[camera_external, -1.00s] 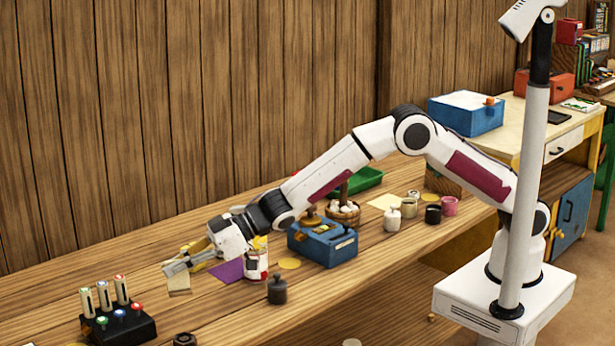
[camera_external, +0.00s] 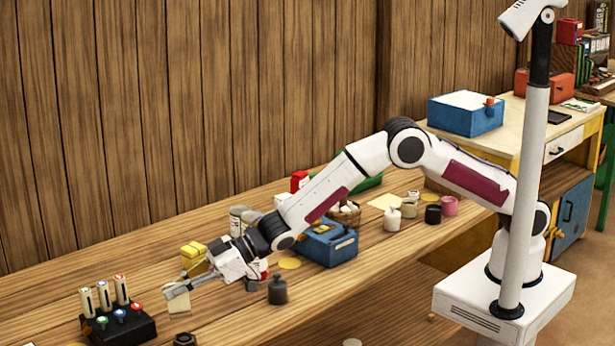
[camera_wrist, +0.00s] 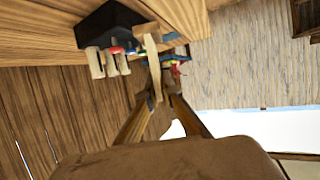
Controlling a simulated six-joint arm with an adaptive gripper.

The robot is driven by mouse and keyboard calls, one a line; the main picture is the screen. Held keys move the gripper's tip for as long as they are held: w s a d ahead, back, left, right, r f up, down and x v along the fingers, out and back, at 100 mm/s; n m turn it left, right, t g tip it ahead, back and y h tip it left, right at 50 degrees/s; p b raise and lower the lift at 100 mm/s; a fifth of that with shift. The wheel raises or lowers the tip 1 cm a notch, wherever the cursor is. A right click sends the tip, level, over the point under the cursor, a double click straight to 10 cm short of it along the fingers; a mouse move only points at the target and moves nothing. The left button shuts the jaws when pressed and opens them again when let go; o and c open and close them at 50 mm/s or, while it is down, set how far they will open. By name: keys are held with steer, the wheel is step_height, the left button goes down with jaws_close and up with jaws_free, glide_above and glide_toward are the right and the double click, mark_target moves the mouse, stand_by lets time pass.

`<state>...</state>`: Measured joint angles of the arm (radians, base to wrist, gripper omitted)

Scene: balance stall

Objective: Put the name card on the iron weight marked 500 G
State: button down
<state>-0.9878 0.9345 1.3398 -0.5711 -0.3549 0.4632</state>
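My gripper (camera_external: 172,292) is low over the table's left part, left of the blue box. A small cream card (camera_external: 180,305), which looks like the name card, hangs at its fingertips. In the wrist view my fingers (camera_wrist: 160,92) close on a thin pale strip that appears to be this card (camera_wrist: 152,62), seen nearly edge-on. A dark knobbed iron weight (camera_external: 277,291) stands on the table to the right of my gripper. Another dark weight (camera_external: 185,340) is partly cut off at the bottom edge. No 500 G mark is readable on either.
A black stand with coloured buttons and upright pale tags (camera_external: 118,322) is just left of my gripper; it also shows in the wrist view (camera_wrist: 108,24). Yellow blocks (camera_external: 193,254) stand behind my gripper. A blue box (camera_external: 330,247) and several jars are to the right.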

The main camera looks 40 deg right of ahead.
mark_target(181, 311)
steer(key=shift+f, duration=1.25)
steer(key=shift+f, duration=1.85)
steer(key=shift+f, duration=0.15)
steer(key=c, duration=2.2)
jaws_free()
steer(key=shift+c, duration=0.2)
steer(key=shift+s+d+r, duration=0.1)
steer(key=shift+d+r, duration=0.2)
steer(key=shift+d, duration=0.05)
steer(key=v, duration=1.1)
